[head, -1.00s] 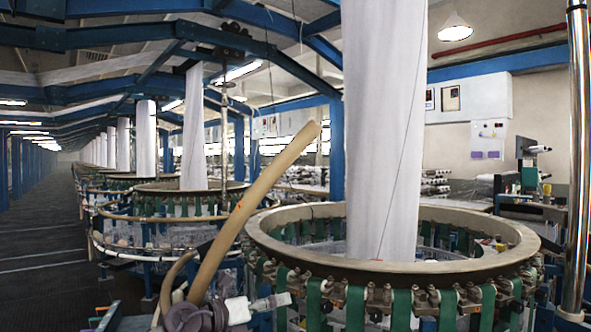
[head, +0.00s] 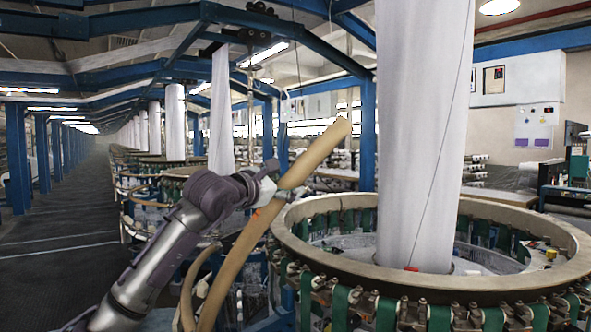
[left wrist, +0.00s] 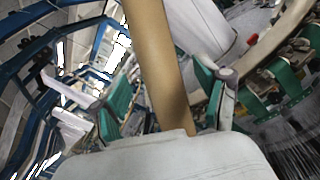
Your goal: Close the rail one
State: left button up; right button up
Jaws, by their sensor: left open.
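The rail (head: 243,245), a long curved tan bar, stands swung up at a slant to the left of the near circular loom. My left gripper (head: 283,193) is at the upper half of the rail in the head view. In the left wrist view the rail (left wrist: 158,65) runs between the two green-padded fingers of my left gripper (left wrist: 165,88). The fingers are spread, with gaps showing on both sides of the rail. My right gripper is in neither view.
The near loom's wide ring (head: 420,296) with green straps fills the lower right. The white fabric tube (head: 420,120) rises from it. A shorter curved tan piece (head: 190,285) is beside the rail's lower part. The dark aisle floor (head: 60,225) at left is clear.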

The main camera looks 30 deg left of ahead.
aim_at(290, 179)
pick_arm(q)
jog(key=w+p, duration=0.1)
jog(key=w, duration=0.2)
jog(key=shift+w+r, duration=0.15)
jog(key=shift+w, duration=0.2)
jog(key=shift+w+p, duration=0.3)
jog(key=shift+w, duration=0.1)
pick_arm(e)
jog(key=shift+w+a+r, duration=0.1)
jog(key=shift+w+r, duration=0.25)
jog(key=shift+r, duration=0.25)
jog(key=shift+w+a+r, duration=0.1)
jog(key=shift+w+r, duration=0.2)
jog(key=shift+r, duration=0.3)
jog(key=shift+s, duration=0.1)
pick_arm(q)
jog(key=shift+c, duration=1.4)
grip_shut()
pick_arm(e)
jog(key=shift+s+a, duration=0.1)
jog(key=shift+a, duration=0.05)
